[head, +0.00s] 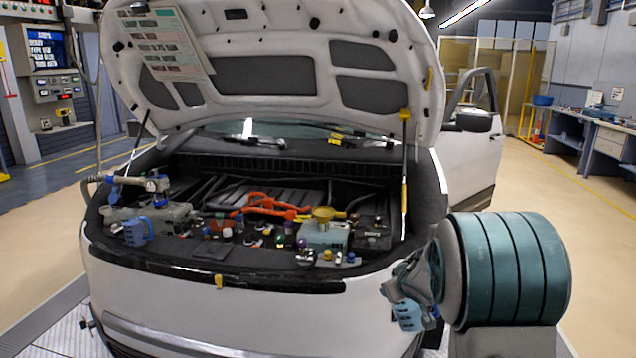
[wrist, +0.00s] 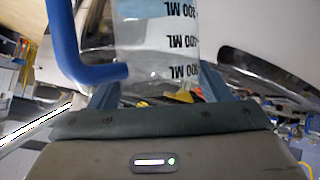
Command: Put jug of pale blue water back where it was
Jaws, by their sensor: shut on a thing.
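My gripper (head: 414,287) is in front of the car's right front corner, out over the floor. It is shut on a jug (head: 408,317) with pale blue showing on it. In the wrist view the jug (wrist: 158,40) is clear, with black ML marks and a blue handle (wrist: 68,45). The fingers (wrist: 160,88) lie on both sides of it. Its contents are hard to make out.
The white car (head: 250,320) has its hood (head: 270,75) propped open. A workbench (head: 600,135) stands far right. The floor on the right is clear.

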